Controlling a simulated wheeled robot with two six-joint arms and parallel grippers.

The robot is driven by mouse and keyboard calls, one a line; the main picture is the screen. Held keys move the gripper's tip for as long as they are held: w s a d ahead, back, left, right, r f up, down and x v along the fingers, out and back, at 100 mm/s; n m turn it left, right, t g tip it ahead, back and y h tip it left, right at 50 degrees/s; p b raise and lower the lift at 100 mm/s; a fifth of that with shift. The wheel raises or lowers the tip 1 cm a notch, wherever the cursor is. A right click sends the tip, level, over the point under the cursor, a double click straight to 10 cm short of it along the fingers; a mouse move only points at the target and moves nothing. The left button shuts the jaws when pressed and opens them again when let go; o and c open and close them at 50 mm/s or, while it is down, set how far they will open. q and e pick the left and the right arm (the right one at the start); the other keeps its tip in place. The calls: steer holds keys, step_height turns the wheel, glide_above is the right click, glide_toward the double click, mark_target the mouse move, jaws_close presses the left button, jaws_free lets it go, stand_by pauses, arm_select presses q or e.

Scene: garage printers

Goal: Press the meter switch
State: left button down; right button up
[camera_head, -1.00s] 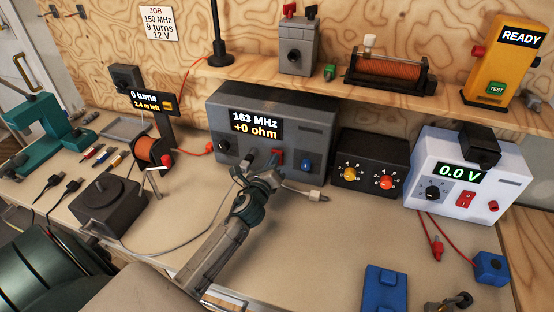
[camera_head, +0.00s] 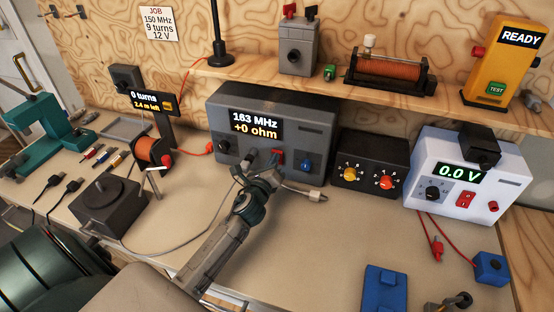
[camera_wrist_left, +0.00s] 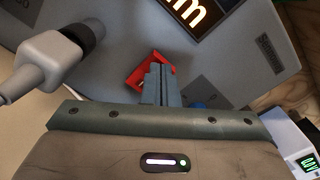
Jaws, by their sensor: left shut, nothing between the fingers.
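The grey meter (camera_head: 315,125) stands at the back middle of the bench and its screen reads 163 MHz and +0 ohm. Its red switch (camera_head: 278,154) is low on the front; it also shows in the left wrist view (camera_wrist_left: 137,77). My left gripper (camera_head: 272,172) is shut and empty, with its fingertips right in front of the switch. In the left wrist view the shut fingers (camera_wrist_left: 160,82) overlap the right part of the red switch. I cannot tell whether they touch it.
A grey plug (camera_wrist_left: 50,60) sits in the meter beside the fingers. A loose cable end (camera_head: 316,195) lies to the right of my gripper. A black box with two knobs (camera_head: 370,150) and a white supply (camera_head: 440,200) reading 0.0 V stand further right.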

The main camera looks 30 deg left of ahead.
arm_select(q)
steer(key=shift+w, duration=0.3)
steer(key=shift+s, duration=0.1)
steer(key=shift+v, duration=2.4)
